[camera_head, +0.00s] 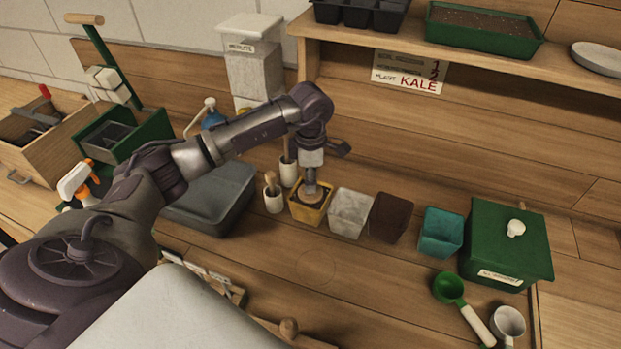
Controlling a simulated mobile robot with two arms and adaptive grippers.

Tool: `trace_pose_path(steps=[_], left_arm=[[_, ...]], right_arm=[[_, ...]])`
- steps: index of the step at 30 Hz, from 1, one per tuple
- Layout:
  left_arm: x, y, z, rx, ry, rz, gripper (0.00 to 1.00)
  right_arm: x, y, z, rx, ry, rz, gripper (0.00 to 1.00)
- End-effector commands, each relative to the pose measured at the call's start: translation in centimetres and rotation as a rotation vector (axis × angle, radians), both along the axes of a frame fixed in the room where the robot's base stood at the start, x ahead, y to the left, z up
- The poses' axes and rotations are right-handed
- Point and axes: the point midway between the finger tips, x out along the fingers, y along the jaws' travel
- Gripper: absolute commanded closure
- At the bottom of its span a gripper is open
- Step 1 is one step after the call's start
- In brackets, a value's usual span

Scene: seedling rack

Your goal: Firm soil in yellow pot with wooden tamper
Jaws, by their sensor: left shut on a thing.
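The yellow pot (308,216) stands on the wooden bench in a row of pots, with dark soil showing inside its rim. My left gripper (311,168) points down over it and is shut on the wooden tamper (312,194). The tamper is roughly upright, with its round wooden head within the pot's opening. I cannot tell how firmly the head presses on the soil. The gripper hides most of the tamper's handle. My right gripper is not in view.
White holders with wooden-handled tools (272,196) stand close left of the yellow pot. A whitish pot (350,213), brown pot (390,217) and teal pot (440,232) stand to its right, then a green lidded box (507,240). The bench in front is mostly clear.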

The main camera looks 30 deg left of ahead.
Motion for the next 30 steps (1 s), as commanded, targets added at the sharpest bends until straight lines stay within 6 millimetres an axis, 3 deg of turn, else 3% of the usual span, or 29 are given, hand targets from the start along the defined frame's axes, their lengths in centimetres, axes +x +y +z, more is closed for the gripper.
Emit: trace_pose_path(steps=[30], left_arm=[[0.0, 0.0, -1.1, 0.0, 0.0, 0.0, 0.97]], right_arm=[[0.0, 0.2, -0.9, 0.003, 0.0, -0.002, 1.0]])
